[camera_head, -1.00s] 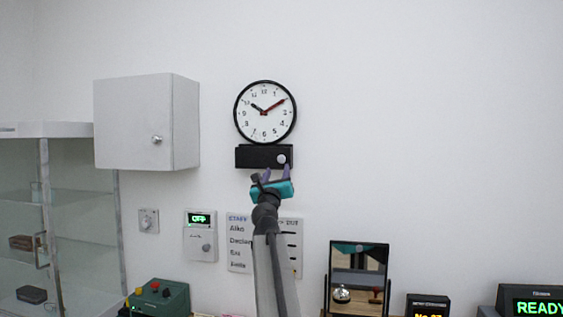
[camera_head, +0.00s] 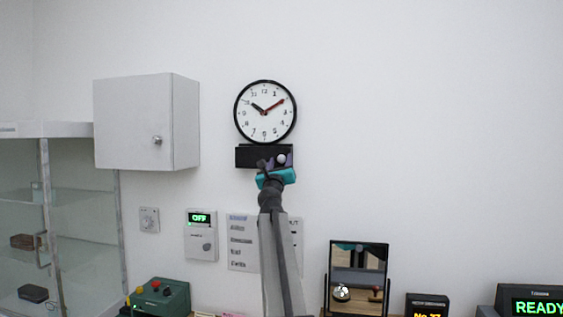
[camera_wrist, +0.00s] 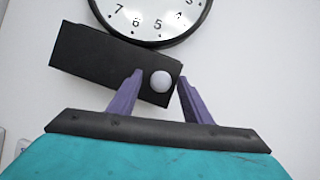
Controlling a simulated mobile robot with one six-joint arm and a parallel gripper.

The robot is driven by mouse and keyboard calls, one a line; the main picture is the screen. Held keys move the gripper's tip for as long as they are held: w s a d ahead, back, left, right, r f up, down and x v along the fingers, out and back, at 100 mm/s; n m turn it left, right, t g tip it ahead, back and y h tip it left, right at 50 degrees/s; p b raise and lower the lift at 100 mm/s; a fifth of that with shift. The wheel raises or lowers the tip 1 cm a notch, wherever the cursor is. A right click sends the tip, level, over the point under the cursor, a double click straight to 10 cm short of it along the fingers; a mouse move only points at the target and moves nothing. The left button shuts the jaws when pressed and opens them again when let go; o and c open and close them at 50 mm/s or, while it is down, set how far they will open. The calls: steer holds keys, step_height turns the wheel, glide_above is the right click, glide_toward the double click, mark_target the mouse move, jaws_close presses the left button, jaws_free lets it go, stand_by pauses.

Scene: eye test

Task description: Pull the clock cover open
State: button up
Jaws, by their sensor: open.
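A round wall clock (camera_head: 265,112) with a black rim and a white face hangs on the white wall; its lower part shows in the wrist view (camera_wrist: 150,18). Right below it is a black box-like cover (camera_head: 247,156) with a round pale knob (camera_head: 281,159) near its right end. In the wrist view the black cover (camera_wrist: 95,60) looks tilted and its knob (camera_wrist: 161,82) lies between my two purple fingers. My gripper (camera_wrist: 160,82) is open, one finger on each side of the knob, with gaps visible. The cover appears closed.
A white wall cabinet (camera_head: 135,122) hangs to the left, and a glass display case (camera_head: 75,215) stands below it. A panel reading OFF (camera_head: 201,236) and a staff board (camera_head: 241,245) are below the clock. A mirror (camera_head: 358,270) stands lower right. The wall right of the clock is bare.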

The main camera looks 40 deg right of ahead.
steer(key=shift+w+d, duration=0.15)
steer(key=shift+d, duration=0.05)
jaws_close()
steer(key=shift+d+r, duration=0.1)
steer(key=shift+d, duration=0.1)
steer(key=shift+a, duration=0.25)
